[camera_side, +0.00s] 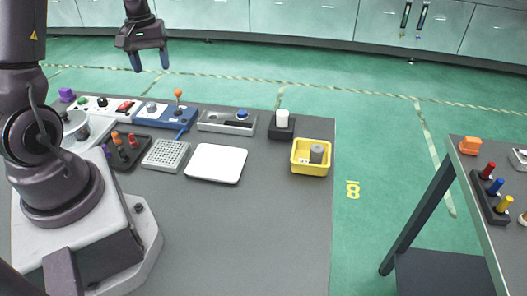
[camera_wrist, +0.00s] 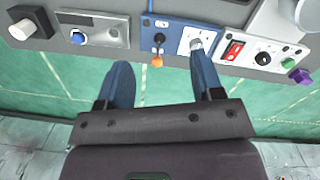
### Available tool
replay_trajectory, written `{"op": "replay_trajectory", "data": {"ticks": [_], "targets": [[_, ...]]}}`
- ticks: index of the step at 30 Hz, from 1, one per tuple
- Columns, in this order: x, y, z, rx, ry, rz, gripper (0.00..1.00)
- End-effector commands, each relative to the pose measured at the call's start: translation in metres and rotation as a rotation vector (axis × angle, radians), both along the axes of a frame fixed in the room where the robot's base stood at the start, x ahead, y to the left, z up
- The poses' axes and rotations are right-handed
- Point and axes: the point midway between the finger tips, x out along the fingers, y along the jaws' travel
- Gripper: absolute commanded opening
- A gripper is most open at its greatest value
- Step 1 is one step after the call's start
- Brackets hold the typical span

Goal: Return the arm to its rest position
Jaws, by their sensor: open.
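My gripper (camera_side: 150,60) is raised at the upper left in the side view, above and beyond the far edge of the grey table (camera_side: 262,235). Its two blue fingers are apart with nothing between them. In the wrist view the open gripper (camera_wrist: 165,75) points toward the table's far edge, with green floor showing between and around the fingers. The gripper touches nothing that I can see.
Along the table's far edge stand a blue panel with an orange-knobbed lever (camera_side: 178,93), a grey panel (camera_side: 227,121) and a black block with a white knob (camera_side: 282,122). A yellow bin (camera_side: 311,157) holds a grey cylinder. A white plate (camera_side: 216,163) lies mid-table. The front is clear.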

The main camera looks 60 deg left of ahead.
Motion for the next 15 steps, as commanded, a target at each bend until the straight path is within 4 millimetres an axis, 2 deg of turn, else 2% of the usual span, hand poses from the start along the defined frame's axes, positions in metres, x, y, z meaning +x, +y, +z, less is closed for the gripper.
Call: {"op": "replay_trajectory", "data": {"ticks": [1,7,12,15], "targets": [[0.006,-0.025,0.017,0.007,-0.029,-0.08,0.61],[0.009,-0.118,0.066,0.061,-0.126,-0.411,0.61],[-0.009,-0.186,0.096,0.144,-0.216,-0.682,0.61],[-0.024,-0.219,0.109,0.204,-0.274,-0.826,0.61]]}}
